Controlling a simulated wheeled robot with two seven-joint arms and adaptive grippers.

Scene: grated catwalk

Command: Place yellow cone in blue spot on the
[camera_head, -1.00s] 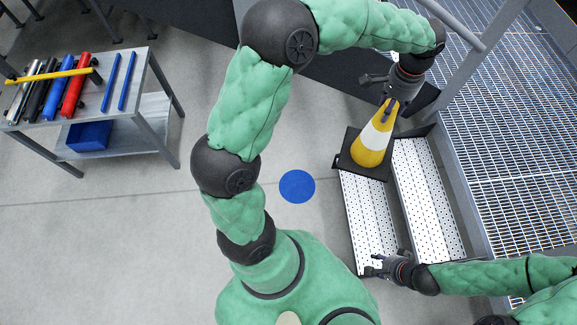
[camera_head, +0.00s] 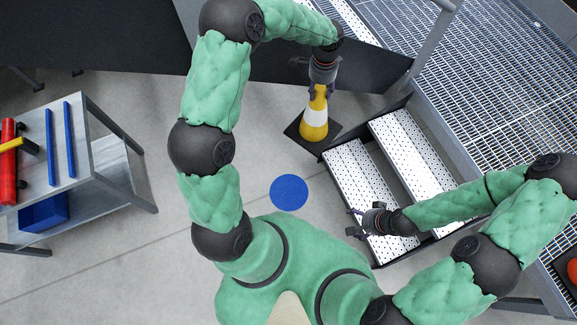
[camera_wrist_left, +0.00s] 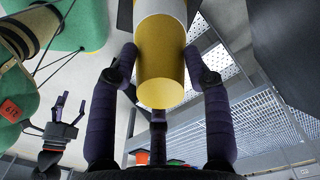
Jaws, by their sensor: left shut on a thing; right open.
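The yellow cone (camera_head: 315,128) with a white band and a square black base is upright in the head view. My left gripper (camera_head: 318,92) is shut on its top from above; the left wrist view shows the yellow tip (camera_wrist_left: 162,70) between the fingers. The base appears over the floor just left of the steps' upper end; I cannot tell its height. The round blue spot (camera_head: 289,192) lies flat on the floor, below and left of the cone, uncovered. My right gripper (camera_head: 360,222) is open and empty over the lower steps; it also shows in the left wrist view (camera_wrist_left: 68,108).
Metal steps (camera_head: 353,185) with perforated treads stand right of the spot, beside a grated catwalk (camera_head: 480,80) with a railing. A grey cart (camera_head: 105,150) with coloured bars and a blue bin (camera_head: 45,212) stands at left. The floor around the spot is clear.

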